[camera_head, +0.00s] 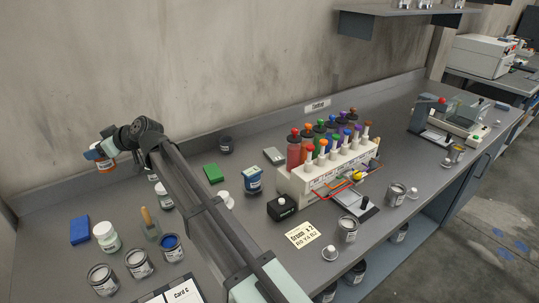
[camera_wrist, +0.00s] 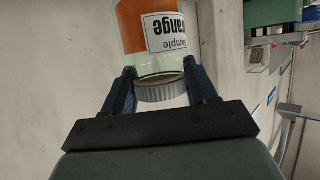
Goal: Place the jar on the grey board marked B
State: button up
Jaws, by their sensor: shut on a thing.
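My gripper (camera_head: 97,154) is at the left end of my arm, raised above the bench near the wall. In the wrist view my gripper (camera_wrist: 159,78) is shut on a jar (camera_wrist: 138,40) with orange contents, a ridged grey lid and a label reading "Sample orange". The label is upside down in that picture, with the lid towards my gripper. The jar (camera_head: 106,167) is small and partly hidden in the head view.
A blue block (camera_head: 80,230), a green block (camera_head: 213,173), a white-lidded jar (camera_head: 105,236) and several open tins (camera_head: 139,263) stand around my arm. A bottle rack (camera_head: 328,172) stands in the middle.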

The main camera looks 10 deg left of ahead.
jog(key=w+d+f+m+t+h, duration=0.2)
jog(key=w+d+m+t, duration=0.3)
jog(key=w+d, duration=0.6)
jog(key=w+d+f+m+t+h, duration=0.2)
jog(key=w+d+m+t, duration=0.25)
jog(key=w+d, duration=0.55)
jog(key=w+d+r+m+t+h, duration=0.25)
jog(key=w+d+m+h, duration=0.25)
jog(key=w+d, duration=0.7)
jog(key=m+t+h, duration=0.1)
jog(key=m+h, duration=0.2)
jog(key=h, duration=0.2)
send_over(274, 154)
notch_tip(274, 154, down, 3)
jog(key=shift+w+f, duration=0.1)
jog(key=shift+f, duration=5.2)
jog(key=o, duration=1.3)
jog(key=shift+f, duration=0.15)
jog(key=shift+c, duration=0.2)
